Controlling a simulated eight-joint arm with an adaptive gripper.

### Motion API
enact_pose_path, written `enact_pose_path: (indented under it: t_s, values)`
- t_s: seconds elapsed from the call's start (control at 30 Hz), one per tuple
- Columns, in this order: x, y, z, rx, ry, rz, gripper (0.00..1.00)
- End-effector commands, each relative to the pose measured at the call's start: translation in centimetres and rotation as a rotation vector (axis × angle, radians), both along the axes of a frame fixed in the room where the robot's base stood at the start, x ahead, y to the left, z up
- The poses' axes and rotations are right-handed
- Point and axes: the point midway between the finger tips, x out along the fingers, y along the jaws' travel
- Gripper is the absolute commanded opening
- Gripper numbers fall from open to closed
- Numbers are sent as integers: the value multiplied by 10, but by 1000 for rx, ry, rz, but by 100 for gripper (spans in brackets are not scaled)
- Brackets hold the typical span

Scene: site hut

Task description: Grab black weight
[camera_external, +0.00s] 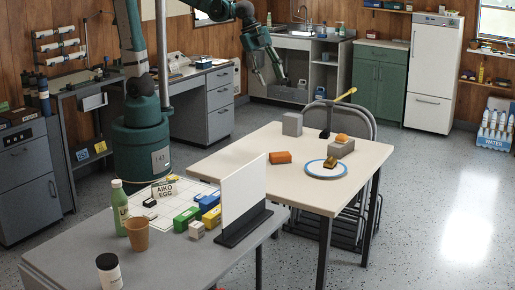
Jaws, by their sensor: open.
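I cannot surely pick out the black weight. A small black object (150,203) lies on the white gridded sheet on the grey front table, near a small "AIKO EGG" sign. Another small dark piece (325,134) stands on the cream table by its back edge, close to the chair. Both are too small to identify. My gripper (269,80) hangs in the air, fingers down and spread apart, beyond the cream table and in front of the far sink counter. It is empty and well away from both tables.
A chair (365,120) stands behind the cream table.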

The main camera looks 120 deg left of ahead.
Motion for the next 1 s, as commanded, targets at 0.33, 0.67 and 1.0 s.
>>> enact_pose_path:
  t_s: [0.33, 0.67, 1.0]
  values:
    - [37, 67, -21, 48, 80, -121, 45]
    - [64, 135, -50, 76, 154, -241, 45]
    - [83, 208, -89, 92, 225, -372, 45]
